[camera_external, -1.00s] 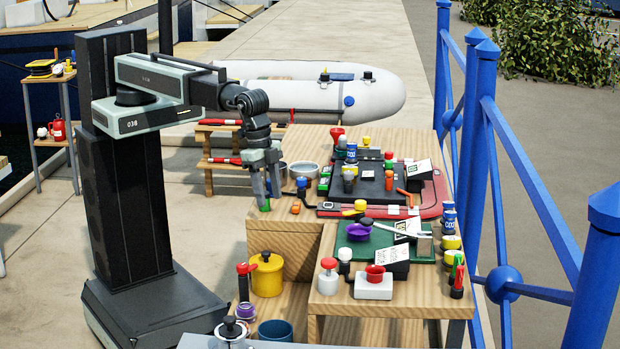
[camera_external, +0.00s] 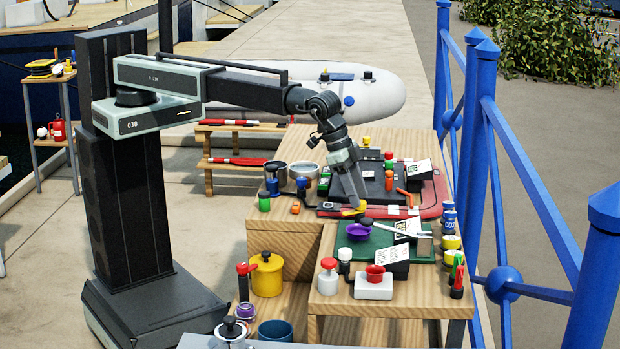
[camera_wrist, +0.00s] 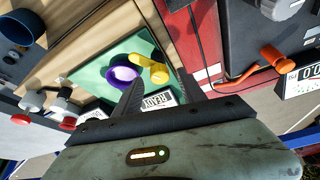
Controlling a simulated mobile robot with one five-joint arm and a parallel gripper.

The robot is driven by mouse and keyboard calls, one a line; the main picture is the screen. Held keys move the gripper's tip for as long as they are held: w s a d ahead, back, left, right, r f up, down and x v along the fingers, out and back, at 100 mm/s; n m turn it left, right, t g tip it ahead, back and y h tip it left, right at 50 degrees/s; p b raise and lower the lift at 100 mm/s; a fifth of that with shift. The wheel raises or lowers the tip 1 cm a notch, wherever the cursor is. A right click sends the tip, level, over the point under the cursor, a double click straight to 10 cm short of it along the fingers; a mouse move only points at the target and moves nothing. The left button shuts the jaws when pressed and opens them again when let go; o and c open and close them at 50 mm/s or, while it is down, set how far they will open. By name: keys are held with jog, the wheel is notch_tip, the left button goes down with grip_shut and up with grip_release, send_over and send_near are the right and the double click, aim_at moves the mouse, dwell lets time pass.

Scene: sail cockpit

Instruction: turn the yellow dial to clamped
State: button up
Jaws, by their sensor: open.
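In the wrist view a yellow part (camera_wrist: 160,73), which looks like the dial, shows between and just beyond my fingertips. My gripper (camera_external: 359,201) points down at the dial with its jaws open. In the wrist view my gripper (camera_wrist: 160,83) has one finger on each side of the yellow part. I cannot tell whether a finger touches it. No readable "clamped" mark shows.
A purple round part (camera_external: 358,232) sits close by on a green board (camera_external: 385,245). A red tray (camera_external: 430,200) with a black unit lies behind and to the right. A silver lever (camera_external: 395,228) and white label cards crowd the right. The blue railing (camera_external: 530,170) stands beyond.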

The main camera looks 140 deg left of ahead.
jog(key=shift+x, duration=0.8)
jog(key=shift+r, duration=0.15)
grip_shut()
